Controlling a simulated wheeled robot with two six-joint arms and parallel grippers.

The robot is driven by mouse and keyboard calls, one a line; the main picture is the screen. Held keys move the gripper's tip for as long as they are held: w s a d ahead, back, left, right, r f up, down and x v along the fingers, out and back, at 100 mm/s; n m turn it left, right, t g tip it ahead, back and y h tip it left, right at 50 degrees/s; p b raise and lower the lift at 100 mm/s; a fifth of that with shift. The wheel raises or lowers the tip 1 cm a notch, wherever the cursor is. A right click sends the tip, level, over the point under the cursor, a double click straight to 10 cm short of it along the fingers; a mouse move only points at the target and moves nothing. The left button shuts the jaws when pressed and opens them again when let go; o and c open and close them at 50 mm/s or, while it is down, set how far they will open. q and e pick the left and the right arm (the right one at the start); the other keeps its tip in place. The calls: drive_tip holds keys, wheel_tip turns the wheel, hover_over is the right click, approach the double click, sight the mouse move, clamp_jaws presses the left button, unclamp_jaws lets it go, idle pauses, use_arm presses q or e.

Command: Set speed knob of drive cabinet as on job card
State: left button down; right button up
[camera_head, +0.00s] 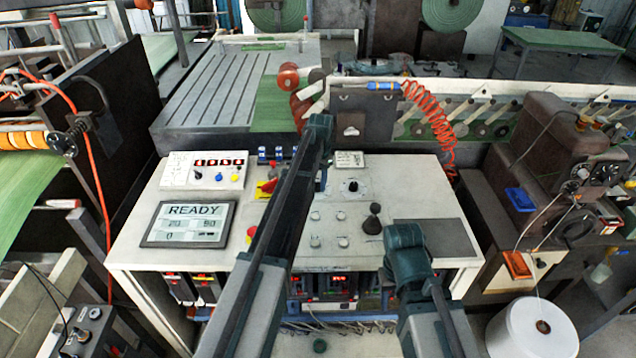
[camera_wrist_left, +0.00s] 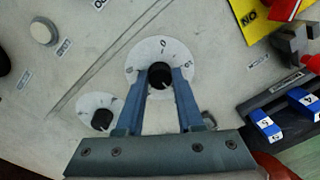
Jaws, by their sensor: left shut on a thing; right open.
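My left gripper (camera_wrist_left: 160,84) is shut on the black knob (camera_wrist_left: 160,75) with the larger white dial in the left wrist view; the blue fingers sit on both sides of it. Marks show around that dial, but the setting is unclear. A smaller black knob (camera_wrist_left: 102,119) is beside it, on its own white dial. In the head view my left arm hides the larger knob; the smaller knob (camera_head: 352,186) shows just right of the arm. A small white card (camera_head: 350,159) stands behind it, its text too small to read. My right gripper (camera_head: 405,255) is low over the cabinet's front right, clear of the knobs.
The cabinet top carries a READY display (camera_head: 188,224), a white button box (camera_head: 204,170), blue switches (camera_wrist_left: 268,125) and a black joystick (camera_head: 372,220). A yellow-red piece (camera_wrist_left: 262,15) is near the held knob. The dark plate (camera_head: 433,238) at right is clear.

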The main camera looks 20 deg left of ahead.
use_arm(q)
drive_tip(key=shift+n, duration=0.3)
drive_tip(key=shift+n, duration=3)
drive_tip(key=c, duration=0.5)
unclamp_jaws()
drive_tip(key=shift+c, duration=0.2)
drive_tip(key=shift+r, duration=0.1)
wheel_tip(320, 180, up, 14)
drive_tip(key=p, duration=1.3)
drive_tip(key=shift+d+f+p, duration=0.2)
drive_tip(key=shift+d+p, duration=0.1)
drive_tip(key=shift+p, duration=0.1)
